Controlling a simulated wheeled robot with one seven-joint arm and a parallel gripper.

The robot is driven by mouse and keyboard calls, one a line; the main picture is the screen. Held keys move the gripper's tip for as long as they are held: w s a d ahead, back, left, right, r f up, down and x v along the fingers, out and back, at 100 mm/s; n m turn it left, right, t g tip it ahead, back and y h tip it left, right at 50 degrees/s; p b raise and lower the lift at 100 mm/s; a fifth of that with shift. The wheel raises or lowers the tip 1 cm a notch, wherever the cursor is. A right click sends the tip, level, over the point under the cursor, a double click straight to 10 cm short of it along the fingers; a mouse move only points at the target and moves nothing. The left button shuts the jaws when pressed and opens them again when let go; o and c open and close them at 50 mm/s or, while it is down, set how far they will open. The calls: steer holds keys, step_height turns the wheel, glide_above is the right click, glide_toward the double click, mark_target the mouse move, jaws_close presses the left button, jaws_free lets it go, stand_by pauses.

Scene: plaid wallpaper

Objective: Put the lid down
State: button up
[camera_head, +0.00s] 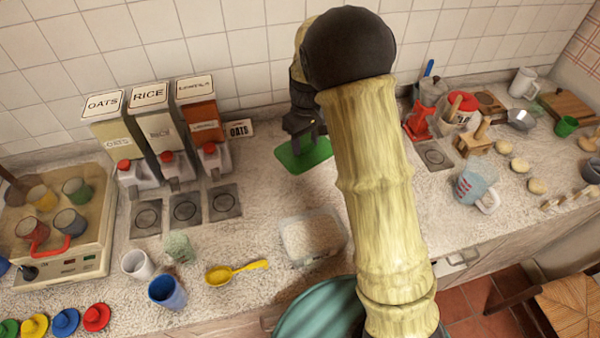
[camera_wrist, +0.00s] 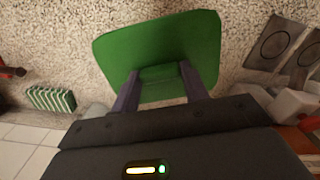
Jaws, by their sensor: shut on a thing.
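The green lid (camera_head: 305,160) is a flat, rounded rectangle at the back of the counter, right of the dispensers. It also shows in the wrist view (camera_wrist: 160,45), spreading past my fingertips. My gripper (camera_head: 303,128) is above the lid, pointing down. In the wrist view my gripper (camera_wrist: 160,88) has its two fingers on either side of the lid's raised green grip, shut on it. The lid looks level and close to the counter; I cannot tell whether it touches. A clear open container (camera_head: 295,246) with pale contents stands at the counter's front, partly behind my arm.
Dispensers for oats and rice (camera_head: 150,125) stand left of the lid. A yellow scoop (camera_head: 236,271), a blue cup (camera_head: 167,291) and a measuring jug (camera_head: 470,186) stand nearer the front. Bare counter (camera_head: 265,195) lies between lid and container.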

mark_target(304, 153)
steer(key=shift+w+a, duration=0.1)
steer(key=shift+a, duration=0.05)
steer(key=shift+s+a, duration=0.25)
steer(key=shift+s, duration=0.45)
steer(key=f, duration=0.3)
steer(key=f+p, duration=0.1)
steer(key=f, duration=0.2)
steer(key=shift+w+d+f, duration=0.1)
steer(key=shift+w, duration=0.1)
steer(key=shift+f, duration=0.1)
steer(key=shift+w+f+p, duration=0.1)
steer(key=shift+f+p, duration=0.45)
steer(key=shift+f, duration=1.25)
